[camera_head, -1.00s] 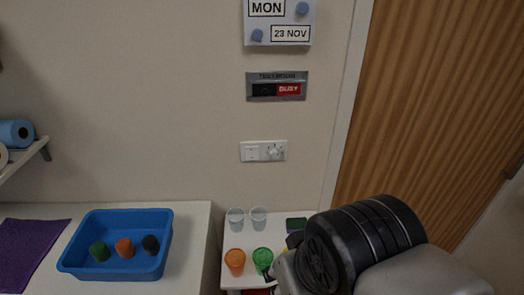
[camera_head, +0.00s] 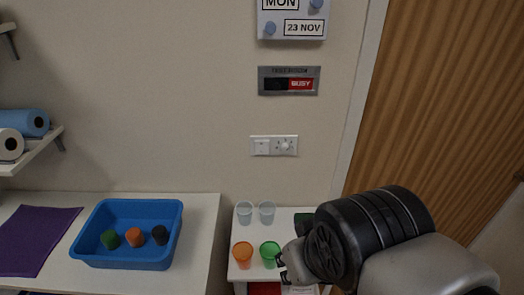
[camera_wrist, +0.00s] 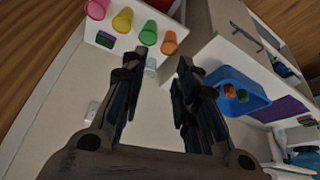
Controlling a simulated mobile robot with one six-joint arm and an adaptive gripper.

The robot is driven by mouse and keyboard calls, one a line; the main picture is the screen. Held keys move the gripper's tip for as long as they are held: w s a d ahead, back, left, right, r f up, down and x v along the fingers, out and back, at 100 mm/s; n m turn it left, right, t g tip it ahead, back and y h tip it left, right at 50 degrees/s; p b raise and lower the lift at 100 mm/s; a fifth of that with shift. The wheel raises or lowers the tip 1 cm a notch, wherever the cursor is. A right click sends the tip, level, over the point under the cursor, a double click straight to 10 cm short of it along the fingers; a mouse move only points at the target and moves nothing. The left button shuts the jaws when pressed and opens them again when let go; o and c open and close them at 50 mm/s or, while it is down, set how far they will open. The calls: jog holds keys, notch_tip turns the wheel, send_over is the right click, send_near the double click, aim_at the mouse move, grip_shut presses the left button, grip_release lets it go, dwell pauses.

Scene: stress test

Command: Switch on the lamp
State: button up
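A white wall plate (camera_head: 273,145) with a rocker switch on its left and a round dial on its right is on the wall above the small table. A small white plate (camera_wrist: 92,108) also shows on the wall at the left of the wrist view. No lamp can be made out. My gripper (camera_head: 283,266) is low in the head view, below and right of the wall plate, mostly hidden behind my own wrist. In the wrist view my gripper (camera_wrist: 156,75) has its two fingers apart, with nothing between them.
The small white table (camera_head: 238,271) holds two clear cups, an orange cup (camera_head: 242,256) and a green cup (camera_head: 269,253) close to my gripper. A blue tray (camera_head: 125,262) stands on the left counter. A busy sign (camera_head: 289,81) and wooden door (camera_head: 450,120) are nearby.

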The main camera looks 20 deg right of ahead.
jog(key=w+d+n+t+h, duration=0.1)
jog(key=w+d, duration=0.2)
jog(key=w, duration=0.3)
jog(key=w+d+r+n+t, duration=0.1)
jog(key=w+d+n, duration=0.1)
jog(key=w, duration=0.3)
jog(key=w+d+r+n+t+h, duration=0.1)
jog(key=w+d+n, duration=0.1)
jog(key=w+d, duration=0.2)
jog(key=shift+w+h, duration=0.3)
jog(key=shift+w, duration=1)
grip_shut()
jog(key=w+d+f+n+t+y+p, duration=0.1)
jog(key=w+d+f+n+t+y, duration=0.2)
jog(key=w+n, duration=0.45)
jog(key=w+d+f+n+t+y, duration=0.15)
jog(key=w+f+n, duration=0.25)
jog(key=w, duration=0.6)
notch_tip(320, 180, down, 8)
jog(key=s+a+n+t+y, duration=0.1)
jog(key=s+n+t+y, duration=0.1)
jog(key=n+y, duration=0.4)
jog(key=shift+a+r+p, duration=0.2)
jog(key=shift+a+p, duration=0.1)
jog(key=shift+p, duration=0.05)
jog(key=shift+y, duration=0.25)
